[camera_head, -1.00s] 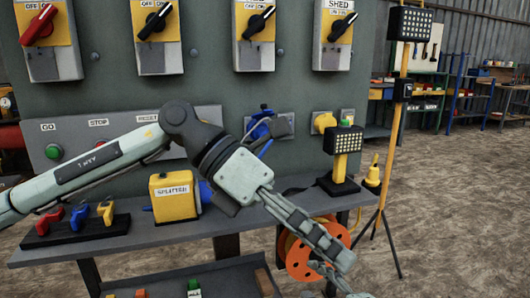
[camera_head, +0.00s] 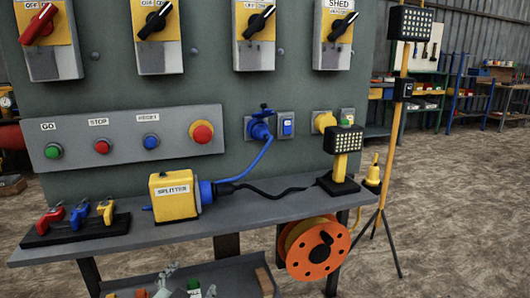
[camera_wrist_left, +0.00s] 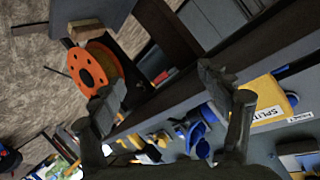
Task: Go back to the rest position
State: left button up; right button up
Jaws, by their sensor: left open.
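My left gripper (camera_wrist_left: 170,103) is open and empty in the left wrist view, its two dark fingers spread apart. In the head view, only what appears to be a small grey part of it (camera_head: 165,281) shows low at the bottom edge, in front of the lower shelf. The rest of my left arm is out of that view. My right gripper is in neither view. The yellow splitter box (camera_head: 174,196) stands on the bench (camera_head: 230,216); it also shows beyond the right finger in the wrist view (camera_wrist_left: 264,115).
An orange cable reel (camera_head: 318,249) hangs below the bench's right end. A small work lamp (camera_head: 346,145) and three padlock-like pieces (camera_head: 78,217) stand on the bench. A tripod lamp (camera_head: 409,22) stands at right. The space before the panel is clear.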

pick_arm(q)
jog(key=s+a+f+n+g+y, duration=0.1)
jog(key=s+a+f+g, duration=0.4)
jog(key=s+f, duration=0.6)
jog(key=s+a+f+n+g+y, duration=0.1)
jog(key=s+a+f+n+g, duration=0.3)
jog(key=s+f, duration=0.8)
jog(key=s+g, duration=0.2)
jog(key=s, duration=0.2)
jog(key=shift+s+a, duration=0.3)
jog(key=shift+a, duration=0.05)
pick_arm(e)
jog(key=s+d+f+m+g+h, duration=0.1)
jog(key=s+d+f+m+g, duration=0.2)
jog(key=s, duration=0.5)
notch_tip(320, 180, down, 2)
jog(key=shift+s+d+m, duration=0.2)
jog(key=shift+s+m, duration=0.1)
jog(key=shift+m, duration=0.2)
jog(key=shift+c, duration=0.3)
